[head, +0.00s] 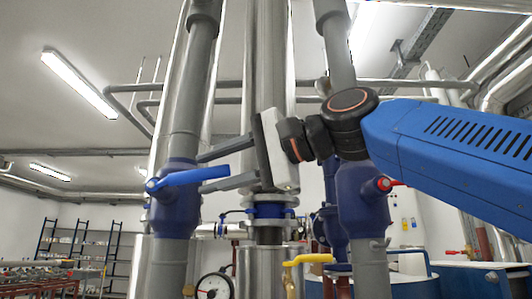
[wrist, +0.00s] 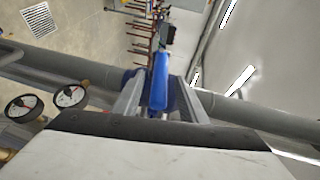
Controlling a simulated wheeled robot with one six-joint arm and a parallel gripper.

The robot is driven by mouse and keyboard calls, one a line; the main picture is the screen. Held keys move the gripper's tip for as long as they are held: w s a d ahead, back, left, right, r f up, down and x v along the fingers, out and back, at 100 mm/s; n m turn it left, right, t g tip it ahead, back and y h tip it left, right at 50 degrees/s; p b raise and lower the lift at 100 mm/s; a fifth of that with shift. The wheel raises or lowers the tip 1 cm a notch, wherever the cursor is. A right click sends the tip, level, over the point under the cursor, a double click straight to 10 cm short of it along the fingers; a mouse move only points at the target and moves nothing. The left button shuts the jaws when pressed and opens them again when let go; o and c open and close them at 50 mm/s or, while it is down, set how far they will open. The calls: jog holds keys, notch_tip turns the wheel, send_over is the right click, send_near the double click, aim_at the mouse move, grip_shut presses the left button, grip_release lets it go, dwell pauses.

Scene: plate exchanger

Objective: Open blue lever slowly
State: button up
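In the wrist view the blue lever (wrist: 159,82) lies between the two fingers of my gripper (wrist: 158,85), with visible gaps on both sides. The gripper is open and does not appear to touch the lever.
A second blue valve (head: 362,205) with a red handle (head: 384,184) stands right, below my arm. A yellow lever (head: 308,259) and a pressure gauge (head: 214,288) are lower down. A silver pipe (head: 270,80) stands behind my gripper. Open room lies left of the lever.

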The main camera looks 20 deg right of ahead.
jog(key=v, duration=1)
dwell(1.2)
jog(key=shift+s+d, duration=0.25)
jog(key=shift+d, duration=0.05)
dwell(0.8)
